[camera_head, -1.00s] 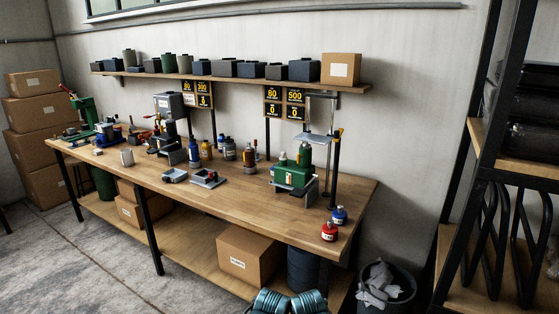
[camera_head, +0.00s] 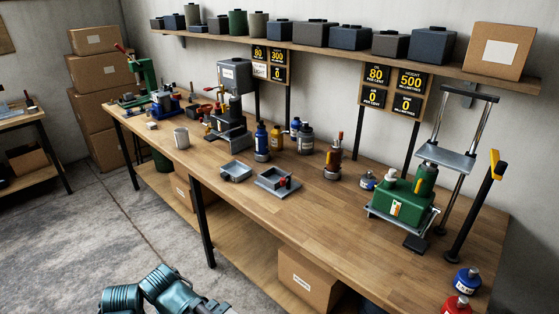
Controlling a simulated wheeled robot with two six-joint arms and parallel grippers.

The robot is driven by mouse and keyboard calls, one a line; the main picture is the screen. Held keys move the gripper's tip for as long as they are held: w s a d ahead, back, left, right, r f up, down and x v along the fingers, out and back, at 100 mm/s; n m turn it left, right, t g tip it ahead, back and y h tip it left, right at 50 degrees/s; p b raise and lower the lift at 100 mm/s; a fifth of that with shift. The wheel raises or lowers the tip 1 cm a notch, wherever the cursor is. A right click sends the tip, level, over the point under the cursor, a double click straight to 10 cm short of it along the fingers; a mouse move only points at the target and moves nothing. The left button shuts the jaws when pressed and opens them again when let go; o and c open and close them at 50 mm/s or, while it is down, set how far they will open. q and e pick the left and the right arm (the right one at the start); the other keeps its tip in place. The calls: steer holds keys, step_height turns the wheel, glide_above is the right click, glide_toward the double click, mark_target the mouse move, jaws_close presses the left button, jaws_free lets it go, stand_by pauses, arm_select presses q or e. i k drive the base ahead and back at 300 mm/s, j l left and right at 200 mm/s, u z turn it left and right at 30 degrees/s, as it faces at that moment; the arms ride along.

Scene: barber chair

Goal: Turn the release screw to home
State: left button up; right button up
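I cannot make out a release screw for certain at this size. A green hydraulic unit (camera_head: 400,208) stands on a grey base at the right part of the workbench, with a green cylinder (camera_head: 426,180) and a pale cap on top and a small gauge-like label on its front. Behind it is a metal frame with a grey plate (camera_head: 446,158). A black lever with a yellow top (camera_head: 490,180) leans beside it on the right. Neither gripper shows; only teal parts of my own arm are at the bottom edge.
The wooden workbench (camera_head: 330,225) holds a grey press (camera_head: 233,100), bottles, small grey trays (camera_head: 278,182) and, at its right end, blue (camera_head: 467,281) and red (camera_head: 457,305) bottles. Sign boards (camera_head: 391,89) hang under the shelf. Concrete floor (camera_head: 90,240) before the bench is open.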

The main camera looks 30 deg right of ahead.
mark_target(373, 184)
steer(key=i+j+u, duration=0.1)
steer(key=i+u, duration=0.35)
steer(key=i, duration=0.4)
steer(key=i+l+u, duration=0.2)
steer(key=i+u, duration=0.25)
steer(key=i, duration=0.35)
steer(key=i+z, duration=0.35)
steer(key=z, duration=3.6)
steer(key=i, duration=0.5)
steer(key=l+z, duration=0.05)
steer(key=l, duration=0.05)
